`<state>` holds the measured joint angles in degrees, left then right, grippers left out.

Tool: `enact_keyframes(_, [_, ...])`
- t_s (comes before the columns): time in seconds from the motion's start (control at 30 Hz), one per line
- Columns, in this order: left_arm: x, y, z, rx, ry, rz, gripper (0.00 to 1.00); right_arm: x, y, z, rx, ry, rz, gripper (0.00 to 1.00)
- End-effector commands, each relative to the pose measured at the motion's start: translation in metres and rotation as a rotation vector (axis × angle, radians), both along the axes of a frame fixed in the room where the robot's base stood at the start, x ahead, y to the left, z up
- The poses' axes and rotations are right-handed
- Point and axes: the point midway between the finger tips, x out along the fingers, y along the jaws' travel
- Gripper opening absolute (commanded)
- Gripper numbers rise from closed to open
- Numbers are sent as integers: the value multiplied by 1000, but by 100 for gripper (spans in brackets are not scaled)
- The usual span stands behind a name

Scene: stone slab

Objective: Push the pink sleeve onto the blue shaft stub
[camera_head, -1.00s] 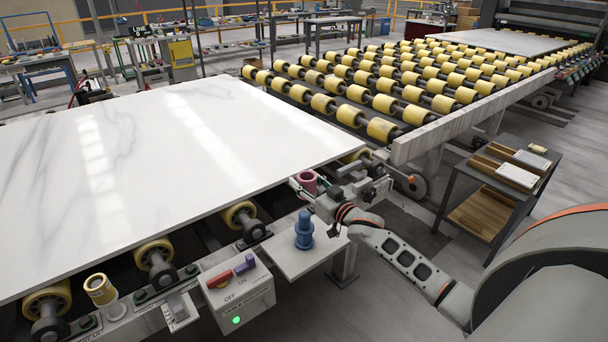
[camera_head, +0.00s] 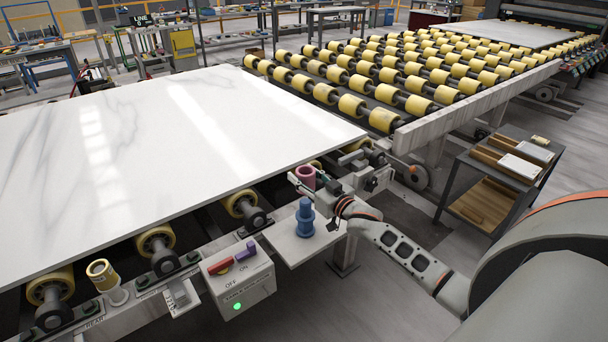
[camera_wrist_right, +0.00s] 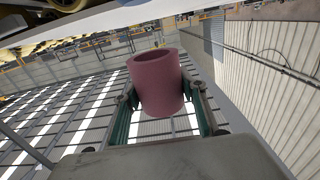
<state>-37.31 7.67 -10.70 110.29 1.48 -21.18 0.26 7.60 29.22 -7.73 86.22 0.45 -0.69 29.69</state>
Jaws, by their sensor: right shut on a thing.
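The pink sleeve (camera_head: 306,176) is a short open tube. My right gripper (camera_head: 304,183) is shut on it from the side. The wrist view shows the sleeve (camera_wrist_right: 156,84) between the two fingers (camera_wrist_right: 158,105), its open end visible. The blue shaft stub (camera_head: 305,219) stands upright on a pale plate (camera_head: 283,245) at the machine's edge. In the head view the sleeve appears just above and behind the top of the stub, apart from it. The exact gap in depth cannot be told. My left gripper is not in view.
The white stone slab (camera_head: 180,140) lies on rollers left of the stub. A control box (camera_head: 243,289) with a red and a purple switch sits in front, left of the plate. A yellow-topped post (camera_head: 101,273) stands farther left. A dark cart (camera_head: 465,177) is at right.

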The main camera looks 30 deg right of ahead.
Motion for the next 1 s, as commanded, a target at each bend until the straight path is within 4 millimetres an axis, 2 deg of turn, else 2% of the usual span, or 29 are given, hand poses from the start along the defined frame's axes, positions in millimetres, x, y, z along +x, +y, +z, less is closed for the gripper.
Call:
enact_keyframes(0.2, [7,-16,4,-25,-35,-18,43,0,0,-23,1,-1,0,17])
enact_keyframes(0.4, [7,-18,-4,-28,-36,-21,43,0,0,-36,0,0,0,17])
enact_keyframes(1.0, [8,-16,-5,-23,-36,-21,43,0,0,-39,0,-1,0,17])
